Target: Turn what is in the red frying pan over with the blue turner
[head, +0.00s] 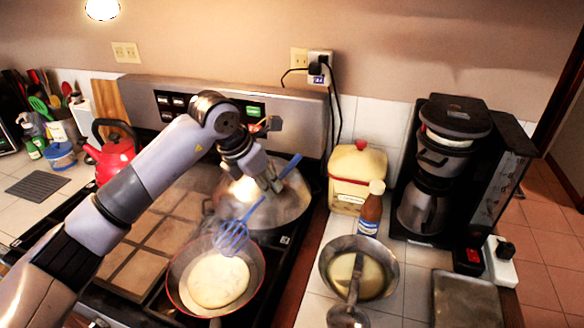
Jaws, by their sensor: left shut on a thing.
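The red frying pan (172,291) sits on the front right of the stove, with its handle toward me. A pale round pancake (218,281) lies flat in it. My left gripper (272,184) is shut on the handle of the blue turner (232,237). The turner is tilted, its slotted head low at the pan's far rim and its handle end up to the right. I cannot tell whether the head touches the pan or the pancake. My right gripper is not in view.
A steel pan (290,205) stands behind on the stove. A bowl of batter (385,262) with a ladle (351,290), a brown bottle (371,212), a canister (356,175) and a coffee maker (443,170) stand at right. A red kettle (113,160) is at left.

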